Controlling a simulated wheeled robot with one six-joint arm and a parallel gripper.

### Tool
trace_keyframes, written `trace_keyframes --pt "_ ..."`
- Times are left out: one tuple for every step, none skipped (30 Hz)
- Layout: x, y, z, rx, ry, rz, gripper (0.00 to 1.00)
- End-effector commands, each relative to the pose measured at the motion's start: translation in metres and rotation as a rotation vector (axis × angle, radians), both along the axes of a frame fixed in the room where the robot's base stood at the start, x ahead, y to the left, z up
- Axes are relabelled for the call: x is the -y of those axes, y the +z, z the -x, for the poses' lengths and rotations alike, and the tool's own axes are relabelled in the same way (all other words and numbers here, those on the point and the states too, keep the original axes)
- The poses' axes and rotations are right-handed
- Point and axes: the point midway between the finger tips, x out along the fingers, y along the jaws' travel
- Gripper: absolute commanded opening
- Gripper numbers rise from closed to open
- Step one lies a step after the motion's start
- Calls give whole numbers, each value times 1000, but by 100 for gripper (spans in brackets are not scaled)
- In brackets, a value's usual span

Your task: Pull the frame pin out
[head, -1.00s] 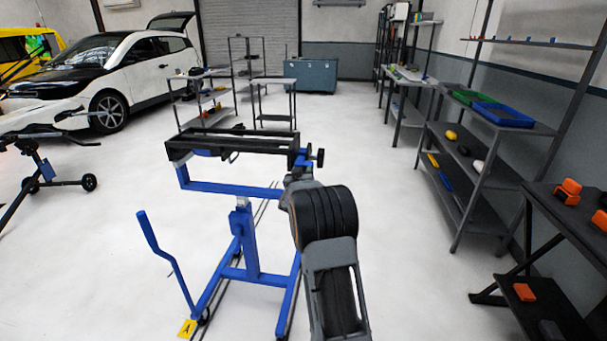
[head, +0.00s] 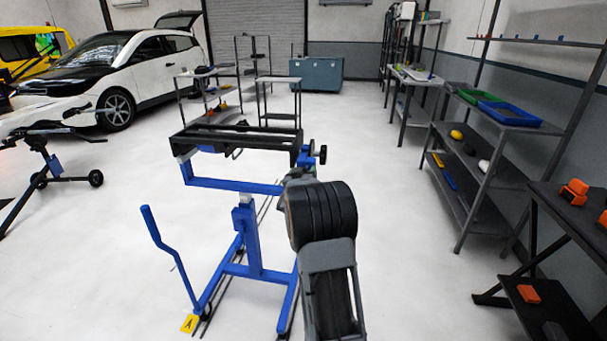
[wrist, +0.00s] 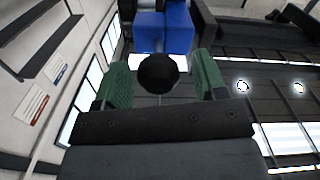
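The frame pin shows as a round black knob (wrist: 158,73) in the middle of the wrist view, in front of a blue block of the frame. My gripper (wrist: 162,71) has its two green finger pads on either side of the knob. A narrow gap shows at the right pad, and the left pad is very close to the knob. In the head view, the blue stand (head: 245,240) carries a black frame top (head: 240,140). My arm hides most of the gripper and the knob there.
Dark hand knobs (head: 322,154) stick out at the frame's right end. A blue lever (head: 160,245) rises at the stand's left, by a yellow floor tag (head: 189,324). Shelving (head: 480,165) lines the right wall.

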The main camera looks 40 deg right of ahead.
Motion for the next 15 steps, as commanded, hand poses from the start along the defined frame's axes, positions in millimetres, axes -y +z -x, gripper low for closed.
trace_keyframes --pt "0 0 0 0 -1 0 65" --pt "0 0 0 0 -1 0 65" --pt "0 0 0 0 -1 0 65" --pt "0 0 0 0 -1 0 65" --pt "0 0 0 0 -1 0 65" --pt "-1 0 1 1 -1 1 65" --pt "-2 0 2 0 0 0 65" --pt "-4 0 3 0 0 0 65" --pt "-7 1 6 1 0 1 65" --pt "-9 1 8 1 -1 1 65" --pt "-13 1 12 1 0 0 65" --pt "-18 0 16 0 0 0 65" --pt "-23 1 20 1 1 1 65" --pt "-28 1 24 1 1 1 65" --pt "-34 1 29 0 2 0 65"
